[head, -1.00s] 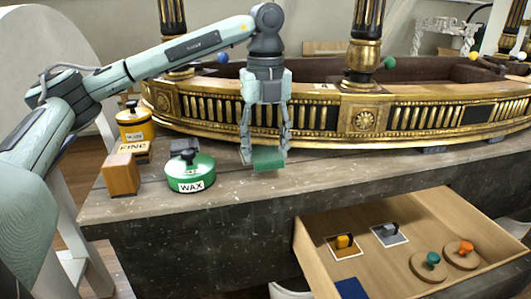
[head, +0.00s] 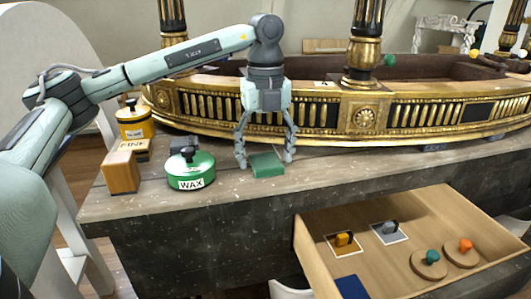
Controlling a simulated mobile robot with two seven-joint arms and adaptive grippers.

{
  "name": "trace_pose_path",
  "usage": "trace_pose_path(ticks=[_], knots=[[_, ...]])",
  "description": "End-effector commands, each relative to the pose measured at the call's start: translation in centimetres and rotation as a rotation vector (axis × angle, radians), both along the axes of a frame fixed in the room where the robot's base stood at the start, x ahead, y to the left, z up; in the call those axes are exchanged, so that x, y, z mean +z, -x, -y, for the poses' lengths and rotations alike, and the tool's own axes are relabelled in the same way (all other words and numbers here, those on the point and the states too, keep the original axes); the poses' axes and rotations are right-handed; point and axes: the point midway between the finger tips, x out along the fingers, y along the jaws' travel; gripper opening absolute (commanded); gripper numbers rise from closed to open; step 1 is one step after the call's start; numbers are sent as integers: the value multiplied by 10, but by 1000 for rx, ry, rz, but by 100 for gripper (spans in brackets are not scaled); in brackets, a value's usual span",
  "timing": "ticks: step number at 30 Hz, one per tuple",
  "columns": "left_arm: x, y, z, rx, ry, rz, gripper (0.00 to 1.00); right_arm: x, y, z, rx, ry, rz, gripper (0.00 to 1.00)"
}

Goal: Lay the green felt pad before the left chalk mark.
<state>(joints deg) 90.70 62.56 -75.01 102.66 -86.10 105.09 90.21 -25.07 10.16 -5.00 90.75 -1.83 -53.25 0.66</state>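The green felt pad (head: 267,165) lies on the grey worktop, in front of the gilt console (head: 330,118). My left gripper (head: 265,160) is above it, pointing down. Its two fingers are spread wide, one on each side of the pad, with a visible gap to it. I cannot make out a chalk mark on the worktop near the pad. My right gripper is not in view.
Left of the pad stand a green WAX tin (head: 190,170), a wooden block (head: 120,173) and a yellow tin (head: 134,120). An open drawer (head: 440,205) with several knobbed pieces juts out below right. The worktop (head: 370,167) right of the pad is clear.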

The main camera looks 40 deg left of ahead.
Motion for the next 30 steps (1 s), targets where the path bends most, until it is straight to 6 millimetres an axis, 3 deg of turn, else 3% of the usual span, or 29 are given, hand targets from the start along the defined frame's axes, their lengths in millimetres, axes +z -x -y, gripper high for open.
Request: trace_pose_path(ticks=[9, 11, 14, 18, 22, 25, 30], knots=[[3, 0, 0, 0, 1, 1, 72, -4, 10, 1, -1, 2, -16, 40], [7, 0, 0, 0, 1, 2, 72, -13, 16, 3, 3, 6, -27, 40], [25, -1, 1, 0, 2, 4, 72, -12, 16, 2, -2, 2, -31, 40], [60, -1, 1, -1, 2, 5, 72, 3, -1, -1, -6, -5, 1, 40], [91, -1, 0, 0, -1, 6, 72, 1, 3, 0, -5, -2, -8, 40], [106, -1, 0, 1, -1, 6, 72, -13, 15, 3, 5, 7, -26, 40], [118, -1, 0, -1, 0, 3, 72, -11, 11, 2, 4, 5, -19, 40]])
